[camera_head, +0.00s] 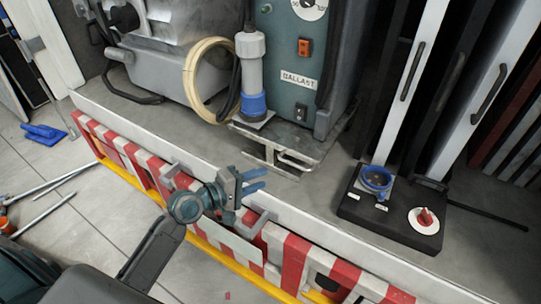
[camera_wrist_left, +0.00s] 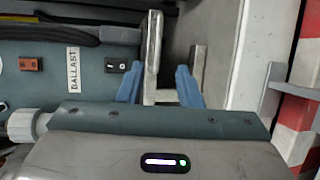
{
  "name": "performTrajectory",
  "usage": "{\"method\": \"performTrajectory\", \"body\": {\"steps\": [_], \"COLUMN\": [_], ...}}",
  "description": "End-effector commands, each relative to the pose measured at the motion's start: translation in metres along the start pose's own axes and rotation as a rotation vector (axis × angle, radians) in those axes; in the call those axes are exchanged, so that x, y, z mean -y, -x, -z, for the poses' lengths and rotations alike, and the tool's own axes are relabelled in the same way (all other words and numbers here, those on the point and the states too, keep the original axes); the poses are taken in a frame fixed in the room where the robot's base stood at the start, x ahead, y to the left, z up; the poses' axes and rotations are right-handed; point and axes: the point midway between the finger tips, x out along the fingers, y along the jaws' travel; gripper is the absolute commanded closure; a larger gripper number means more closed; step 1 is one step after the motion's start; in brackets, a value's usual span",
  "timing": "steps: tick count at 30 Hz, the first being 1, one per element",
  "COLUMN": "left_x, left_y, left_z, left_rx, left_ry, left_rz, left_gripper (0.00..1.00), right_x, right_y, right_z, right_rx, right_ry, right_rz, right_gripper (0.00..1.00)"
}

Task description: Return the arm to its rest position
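My left gripper (camera_head: 254,181) is in the head view, above the red and white striped edge of the truck bed, its arm coming in from the lower left. Its two blue fingers are apart with nothing between them. In the left wrist view the fingers (camera_wrist_left: 160,88) are also apart, and a metal bracket shows beyond them. The teal ballast unit (camera_head: 300,75) stands on the bed, beyond the gripper and apart from it. My right gripper is not in either view.
A grey connector with a blue end (camera_head: 250,75) stands by the ballast unit, with a coiled cream hose (camera_head: 190,80) beside it. A black box (camera_head: 390,225) with a blue socket and red switch sits at right. The striped barrier (camera_head: 290,262) runs along the bed's front edge.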

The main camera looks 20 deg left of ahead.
Motion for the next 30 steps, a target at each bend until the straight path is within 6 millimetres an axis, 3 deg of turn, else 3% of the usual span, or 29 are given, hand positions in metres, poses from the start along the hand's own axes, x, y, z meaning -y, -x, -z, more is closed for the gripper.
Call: {"method": "performTrajectory", "body": {"steps": [6,8,11,15,18,24,30], "left_x": [0.005,0.016,0.047,0.1,0.125,0.152,0.165], "left_y": [0.002,0.005,0.02,0.06,0.09,0.142,0.19], "left_z": [-0.004,-0.012,-0.033,-0.061,-0.07,-0.079,-0.087], "left_rx": [0.001,0.006,0.026,0.086,0.135,0.233,0.336], "left_ry": [-0.029,-0.091,-0.284,-0.632,-0.804,-1.01,-1.128], "left_rz": [0.02,0.062,0.198,0.476,0.64,0.89,1.096], "left_gripper": [0.68,0.68,0.68,0.68,0.68,0.68,0.68], "right_x": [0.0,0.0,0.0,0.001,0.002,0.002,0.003], "right_y": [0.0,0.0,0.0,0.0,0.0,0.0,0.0], "right_z": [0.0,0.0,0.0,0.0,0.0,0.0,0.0], "right_rx": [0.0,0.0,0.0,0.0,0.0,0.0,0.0], "right_ry": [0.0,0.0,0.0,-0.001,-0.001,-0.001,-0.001], "right_rz": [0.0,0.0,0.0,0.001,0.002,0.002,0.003], "right_gripper": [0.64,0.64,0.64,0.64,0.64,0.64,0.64]}}
